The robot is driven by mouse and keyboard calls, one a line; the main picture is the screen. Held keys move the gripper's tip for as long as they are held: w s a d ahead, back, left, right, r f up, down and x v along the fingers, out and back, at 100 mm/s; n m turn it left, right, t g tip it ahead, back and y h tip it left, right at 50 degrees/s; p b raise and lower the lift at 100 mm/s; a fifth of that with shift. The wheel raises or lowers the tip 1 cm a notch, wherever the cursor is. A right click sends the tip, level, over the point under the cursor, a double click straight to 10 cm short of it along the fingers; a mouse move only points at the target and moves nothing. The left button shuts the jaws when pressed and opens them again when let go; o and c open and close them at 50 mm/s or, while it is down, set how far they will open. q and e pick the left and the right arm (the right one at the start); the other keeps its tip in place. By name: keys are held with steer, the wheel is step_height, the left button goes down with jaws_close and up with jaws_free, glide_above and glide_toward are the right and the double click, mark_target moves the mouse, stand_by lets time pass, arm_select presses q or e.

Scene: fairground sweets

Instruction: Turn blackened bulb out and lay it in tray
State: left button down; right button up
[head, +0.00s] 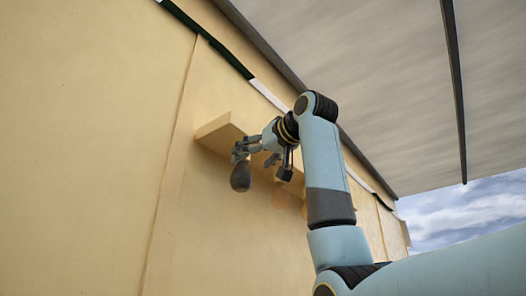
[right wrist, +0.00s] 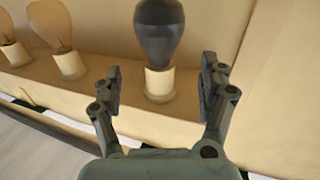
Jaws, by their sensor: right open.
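The blackened bulb (head: 240,178) hangs below a cream ledge on the wall in the head view. In the right wrist view the dark glass of the bulb (right wrist: 160,32) joins a pale socket (right wrist: 159,84). My right gripper (head: 248,150) is at the bulb's upper end, and part of the socket is hidden behind it. In the right wrist view my right gripper (right wrist: 161,70) is open, with one finger on each side of the socket and gaps on both sides. My left gripper and the tray are not in view.
The cream ledge (head: 214,132) juts from the yellow wall (head: 90,150). Pale bulbs (right wrist: 50,24) in their own sockets stand in line beside the dark one. A grey awning (head: 370,70) spans the upper right. The wall's left part is clear.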

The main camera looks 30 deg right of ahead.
mark_target(244, 164)
steer(key=w+p, duration=0.2)
steer(key=w, duration=0.2)
steer(key=shift+w+r, duration=0.15)
steer(key=shift+w, duration=0.95)
steer(key=shift+c, duration=0.2)
steer(key=shift+a, duration=0.15)
steer(key=c, duration=1)
